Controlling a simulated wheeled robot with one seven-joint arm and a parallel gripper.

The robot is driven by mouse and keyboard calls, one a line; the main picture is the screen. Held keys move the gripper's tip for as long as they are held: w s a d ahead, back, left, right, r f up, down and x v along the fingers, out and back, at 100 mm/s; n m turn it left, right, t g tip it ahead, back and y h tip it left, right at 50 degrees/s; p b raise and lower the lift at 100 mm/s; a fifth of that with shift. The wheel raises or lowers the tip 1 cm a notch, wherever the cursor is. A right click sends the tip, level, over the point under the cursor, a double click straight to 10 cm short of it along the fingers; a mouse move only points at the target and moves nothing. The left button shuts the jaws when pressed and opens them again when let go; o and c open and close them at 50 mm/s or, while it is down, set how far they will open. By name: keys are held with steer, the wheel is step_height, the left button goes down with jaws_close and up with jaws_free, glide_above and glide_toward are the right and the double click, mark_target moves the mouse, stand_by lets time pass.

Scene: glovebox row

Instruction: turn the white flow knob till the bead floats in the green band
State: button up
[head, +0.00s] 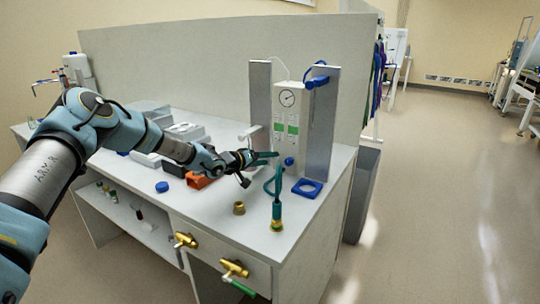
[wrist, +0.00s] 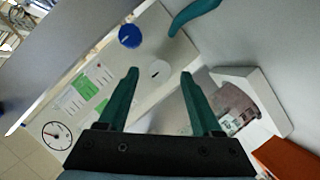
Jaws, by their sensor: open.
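The white panel (head: 290,103) stands upright on the bench. It has a round gauge (head: 288,99) and two green patches (head: 279,127) (head: 293,130); these also show in the wrist view, but I cannot make out a bead. In the head view my gripper (head: 277,155) is before the panel's lower part, and I cannot make out the knob.
A blue knob (wrist: 130,36) is beside the white one. Grey uprights (head: 320,125) flank the panel. A teal hose (head: 278,182) with a brass foot, a blue square ring (head: 308,188) and a brass fitting (head: 239,208) are near the bench front. An orange block (head: 199,181) is left.

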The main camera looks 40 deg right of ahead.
steer(key=shift+x, duration=1.15)
steer(key=shift+c, duration=0.3)
jaws_close()
